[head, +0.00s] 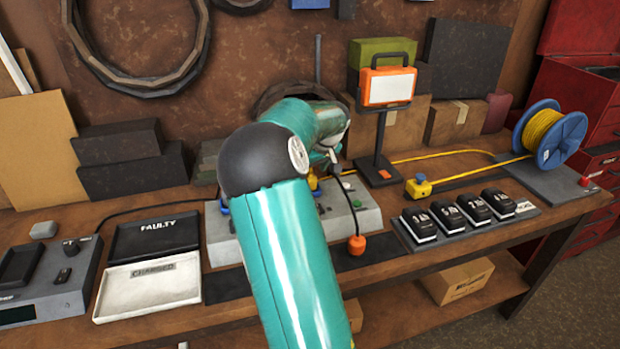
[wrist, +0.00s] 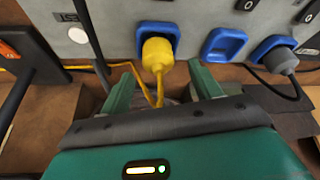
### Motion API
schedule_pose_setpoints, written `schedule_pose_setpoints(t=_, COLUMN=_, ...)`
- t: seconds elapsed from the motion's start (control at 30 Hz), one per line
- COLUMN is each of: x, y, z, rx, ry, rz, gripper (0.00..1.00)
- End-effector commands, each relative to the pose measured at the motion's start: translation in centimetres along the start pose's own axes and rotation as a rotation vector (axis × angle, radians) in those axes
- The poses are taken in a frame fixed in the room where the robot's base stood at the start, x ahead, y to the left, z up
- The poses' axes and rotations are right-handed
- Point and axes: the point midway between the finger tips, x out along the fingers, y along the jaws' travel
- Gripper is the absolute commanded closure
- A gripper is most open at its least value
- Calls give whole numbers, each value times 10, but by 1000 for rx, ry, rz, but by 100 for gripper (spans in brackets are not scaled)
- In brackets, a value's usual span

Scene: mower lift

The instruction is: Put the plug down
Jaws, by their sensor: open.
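A yellow plug (wrist: 158,55) sits at a blue socket (wrist: 157,28) on the grey test box (wrist: 200,14), with its yellow cable running back between my fingers. My gripper (wrist: 160,73) is open, one green finger on each side of the plug, with visible gaps. In the head view my arm hides most of the gripper and part of the grey box (head: 362,207); a bit of yellow (head: 312,182) shows beside the arm.
A blue socket (wrist: 224,44) looks empty, and a grey plug (wrist: 280,58) is at another. A work lamp (head: 387,87) stands behind the box. An orange cable end (head: 356,244) lies at its front. Batteries (head: 460,213), trays (head: 149,283) and a cable reel (head: 548,135) occupy the bench.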

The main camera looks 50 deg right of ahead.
Motion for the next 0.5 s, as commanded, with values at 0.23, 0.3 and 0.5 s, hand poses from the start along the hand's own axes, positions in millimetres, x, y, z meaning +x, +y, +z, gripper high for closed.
schedule_pose_setpoints(t=0.23, x=-53, y=1, z=-1, rx=0, ry=6, rz=3, gripper=37)
schedule_pose_setpoints(t=0.3, x=-62, y=1, z=-1, rx=0, ry=6, rz=3, gripper=37)
schedule_pose_setpoints(t=0.5, x=-72, y=1, z=0, rx=1, ry=3, rz=4, gripper=37)
